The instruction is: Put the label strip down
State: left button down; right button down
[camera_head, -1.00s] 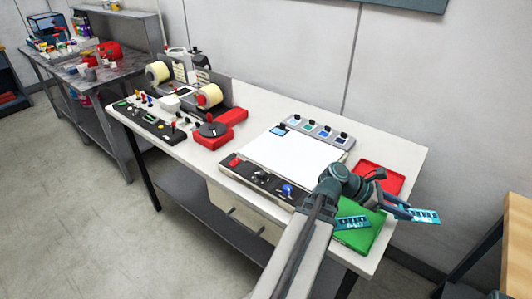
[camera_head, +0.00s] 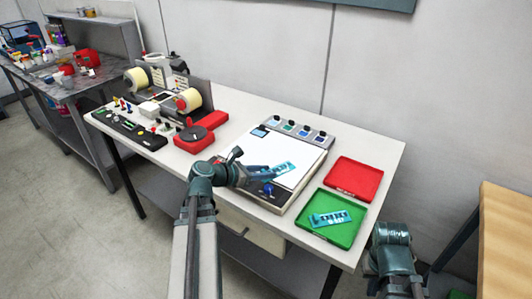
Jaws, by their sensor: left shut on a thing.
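My left gripper (camera_head: 248,176) is shut on a light blue label strip (camera_head: 280,170). The strip shows over the lower part of the white panel (camera_head: 288,152) of a box-like station on the table. I cannot tell whether it touches the panel. Another blue label strip (camera_head: 330,219) lies in the green tray (camera_head: 345,233) at the table's front right. The red tray (camera_head: 355,178) behind it is empty. My right arm shows at the lower right, but its fingers are not visible.
The label rewinder (camera_head: 170,95) with two cream rolls stands at the left of the white table, with control panels in front of it. A wooden-topped table (camera_head: 503,230) stands at the right.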

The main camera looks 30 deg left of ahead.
pick_arm(q)
jog(key=a+n+y, duration=0.1)
jog(key=a, duration=0.3)
jog(key=s+a+n+t+y, duration=0.1)
jog(key=a+n+y, duration=0.1)
jog(key=a, duration=0.3)
jog(key=a+n+y, duration=0.1)
jog(key=a+y, duration=0.1)
jog(key=a, duration=0.2)
jog(key=shift+s+a+r+n+t, duration=0.15)
jog(key=shift+s+a+n+t, duration=0.05)
jog(key=shift+s+n+t, duration=0.1)
jog(key=b, duration=0.1)
send_over(265, 158)
jog(key=s, duration=0.2)
jog(key=shift+w+a+f, duration=0.2)
jog(key=shift+w+f, duration=0.05)
jog(key=shift+f, duration=0.45)
jog(key=shift+w, duration=0.1)
jog(key=shift+w+d, duration=0.15)
jog(key=shift+w, duration=0.15)
jog(key=f+b, duration=0.1)
jog(key=b, duration=0.1)
jog(key=f+b, duration=0.2)
jog(key=shift+w+f, duration=0.2)
jog(key=shift+f, duration=0.1)
jog(key=shift+f, duration=0.2)
jog(key=c, duration=0.6)
grip_release()
